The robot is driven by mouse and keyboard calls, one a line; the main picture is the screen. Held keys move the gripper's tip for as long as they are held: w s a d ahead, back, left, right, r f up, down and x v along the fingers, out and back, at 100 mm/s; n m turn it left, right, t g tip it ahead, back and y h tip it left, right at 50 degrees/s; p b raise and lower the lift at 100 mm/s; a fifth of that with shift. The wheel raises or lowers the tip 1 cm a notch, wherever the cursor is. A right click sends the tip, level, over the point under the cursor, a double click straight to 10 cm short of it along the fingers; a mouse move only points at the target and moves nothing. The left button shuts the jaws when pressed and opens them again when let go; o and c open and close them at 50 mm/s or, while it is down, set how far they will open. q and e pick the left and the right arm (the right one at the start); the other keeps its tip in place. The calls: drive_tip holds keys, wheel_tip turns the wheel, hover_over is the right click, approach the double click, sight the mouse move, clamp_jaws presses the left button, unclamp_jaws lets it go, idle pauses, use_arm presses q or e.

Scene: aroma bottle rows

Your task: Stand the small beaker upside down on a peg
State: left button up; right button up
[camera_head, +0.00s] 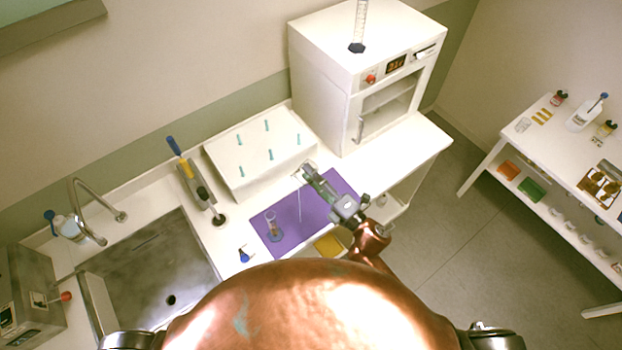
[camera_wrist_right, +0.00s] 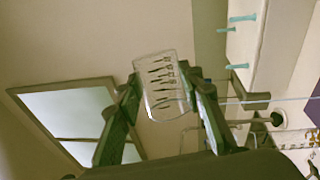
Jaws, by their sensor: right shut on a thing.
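My right gripper (camera_head: 304,170) is above the back edge of the purple mat, just in front of the peg rack. In the right wrist view its two fingers (camera_wrist_right: 163,90) are shut on the small clear beaker (camera_wrist_right: 162,72) with dark printed marks. In the head view the beaker is only a faint clear shape at the fingertips, and I cannot tell which end is its mouth. The white peg rack (camera_head: 226,153) stands against the wall with several teal pegs (camera_head: 267,124), all bare. Pegs also show in the right wrist view (camera_wrist_right: 241,18). My left gripper is out of view.
A glass vessel (camera_head: 272,226) stands on the purple mat (camera_head: 315,213). A bottle brush holder (camera_head: 190,178) is left of the rack, beside the sink (camera_head: 150,270). A white oven (camera_head: 325,75) bounds the rack's right side.

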drive_tip(key=n+b, duration=0.2)
drive_tip(key=n, duration=0.3)
drive_tip(key=shift+f, duration=0.15)
drive_tip(key=n+b, duration=0.2)
drive_tip(key=n, duration=0.2)
drive_tip(key=n+b, duration=0.2)
drive_tip(key=n, duration=0.6)
drive_tip(key=shift+w+a, duration=0.3)
drive_tip(key=shift+w, duration=0.2)
drive_tip(key=shift+w+a+f+b, duration=1)
drive_tip(key=shift+w+a+b, duration=1.45)
drive_tip(key=shift+w+a, duration=1.6)
drive_tip(key=shift+w+a+f+b, duration=0.95)
drive_tip(key=shift+w+a+b, duration=1.65)
drive_tip(key=shift+w, duration=2.6)
wheel_tip(320, 180, down, 6)
drive_tip(key=b, duration=0.5)
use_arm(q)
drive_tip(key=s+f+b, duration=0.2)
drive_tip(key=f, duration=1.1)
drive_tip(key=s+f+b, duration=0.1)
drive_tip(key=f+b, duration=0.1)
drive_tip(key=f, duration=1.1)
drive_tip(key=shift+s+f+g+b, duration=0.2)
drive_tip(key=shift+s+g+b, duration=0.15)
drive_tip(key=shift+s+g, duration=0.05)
use_arm(e)
drive_tip(key=shift+f, duration=2.65)
